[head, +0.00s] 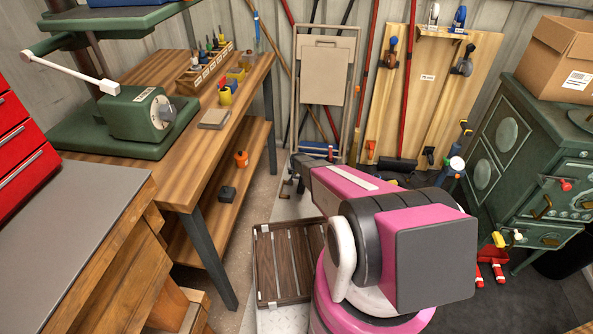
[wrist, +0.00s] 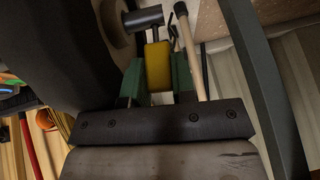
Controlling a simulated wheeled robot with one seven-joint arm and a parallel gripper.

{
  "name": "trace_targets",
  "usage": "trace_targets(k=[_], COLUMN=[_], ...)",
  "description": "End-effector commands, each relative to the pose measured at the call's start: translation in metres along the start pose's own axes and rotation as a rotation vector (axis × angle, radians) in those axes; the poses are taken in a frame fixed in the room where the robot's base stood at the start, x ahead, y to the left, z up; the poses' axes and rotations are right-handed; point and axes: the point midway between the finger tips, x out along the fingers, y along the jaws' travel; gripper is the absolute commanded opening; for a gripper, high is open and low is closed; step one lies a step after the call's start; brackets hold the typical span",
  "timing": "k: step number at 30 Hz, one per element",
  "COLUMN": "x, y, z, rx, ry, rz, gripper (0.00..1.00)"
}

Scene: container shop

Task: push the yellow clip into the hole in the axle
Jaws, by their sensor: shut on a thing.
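In the wrist view my gripper (wrist: 158,85) has two green fingers, one on each side of a yellow piece, which I take for the yellow clip (wrist: 158,62). The gripper is shut on it. A dark round bar (wrist: 143,18), which looks like the axle, lies just beyond the clip's far end. A thin dark part shows between the bar and the yellow piece. I cannot see the hole, nor tell whether the clip touches the bar. In the head view my arm hides the gripper, clip and axle.
A wooden handle (wrist: 187,50) stands close right of the fingers, and a large dark surface (wrist: 60,50) fills the left of the wrist view. In the head view a slatted crate (head: 260,268) lies on the floor, a workbench (head: 180,175) stands left and a green stove (head: 503,160) right.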

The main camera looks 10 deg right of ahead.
Motion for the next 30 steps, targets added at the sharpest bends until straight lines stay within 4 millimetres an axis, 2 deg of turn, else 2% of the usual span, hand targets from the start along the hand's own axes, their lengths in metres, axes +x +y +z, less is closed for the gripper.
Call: trace_targets(k=[28,29,30], x=[0.0080,0.0080,0.0080], y=[0.0003,0.0003,0.0003], z=[0.0033,0.0033,0.0034], rx=[0.000,0.000,0.000], ry=[0.001,0.001,0.001], rz=[0.000,0.000,0.000], gripper=[0.03,0.34,0.47])
